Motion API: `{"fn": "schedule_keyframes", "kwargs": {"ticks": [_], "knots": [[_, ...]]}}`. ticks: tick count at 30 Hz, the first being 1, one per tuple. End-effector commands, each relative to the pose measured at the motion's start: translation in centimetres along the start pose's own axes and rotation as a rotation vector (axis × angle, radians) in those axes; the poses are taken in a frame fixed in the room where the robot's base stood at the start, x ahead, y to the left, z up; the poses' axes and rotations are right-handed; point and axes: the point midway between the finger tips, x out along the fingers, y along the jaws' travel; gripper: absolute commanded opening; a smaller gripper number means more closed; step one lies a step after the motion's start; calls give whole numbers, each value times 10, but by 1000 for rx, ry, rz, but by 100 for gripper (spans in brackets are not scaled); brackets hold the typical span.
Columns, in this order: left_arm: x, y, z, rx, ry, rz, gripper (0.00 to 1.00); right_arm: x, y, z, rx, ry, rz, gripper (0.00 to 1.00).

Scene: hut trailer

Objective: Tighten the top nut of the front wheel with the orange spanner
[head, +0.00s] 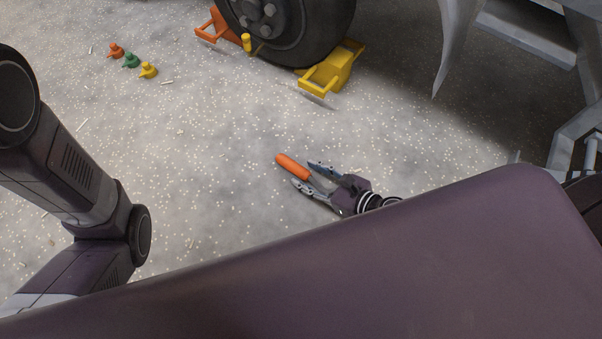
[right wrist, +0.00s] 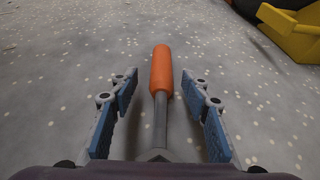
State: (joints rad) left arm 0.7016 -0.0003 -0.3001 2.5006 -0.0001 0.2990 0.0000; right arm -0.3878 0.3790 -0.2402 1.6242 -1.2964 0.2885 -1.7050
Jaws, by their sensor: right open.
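The orange-handled spanner (head: 293,167) lies on the gravelly ground, its grey shaft reaching back between the fingers of my right gripper (head: 316,182). In the right wrist view the spanner (right wrist: 161,75) points straight ahead. The right gripper (right wrist: 160,115) is open, with a blue-padded finger apart on each side of the grey shaft. The spanner's far end is hidden at the bottom of that view. The wheel (head: 300,35) stands at the top of the head view, with several nuts on its hub (head: 262,14). Its upper part is cut off. My left gripper is not in view.
A yellow chock (head: 330,72) and an orange chock (head: 217,27) sit against the wheel. A small yellow piece (head: 246,42) shows by the hub. Small orange (head: 115,50), green (head: 131,60) and yellow (head: 148,69) pieces lie at upper left. Grey metal framework (head: 520,35) stands at upper right.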

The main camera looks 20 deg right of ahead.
Motion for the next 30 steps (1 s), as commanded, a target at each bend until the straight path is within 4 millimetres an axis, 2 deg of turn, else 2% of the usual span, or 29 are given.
{"fn": "schedule_keyframes", "kwargs": {"ticks": [3,6,10,16,28,30], "knots": [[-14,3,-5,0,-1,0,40,22,-3,-6,-2,-2,1,43],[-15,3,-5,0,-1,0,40,34,-3,-4,1,-2,0,43],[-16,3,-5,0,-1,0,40,41,-3,-3,2,-2,0,43],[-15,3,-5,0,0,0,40,41,-2,-3,4,-1,0,43],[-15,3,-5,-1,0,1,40,41,-2,-3,4,-2,1,0],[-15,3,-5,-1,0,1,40,41,-2,-3,4,-2,0,0]]}}
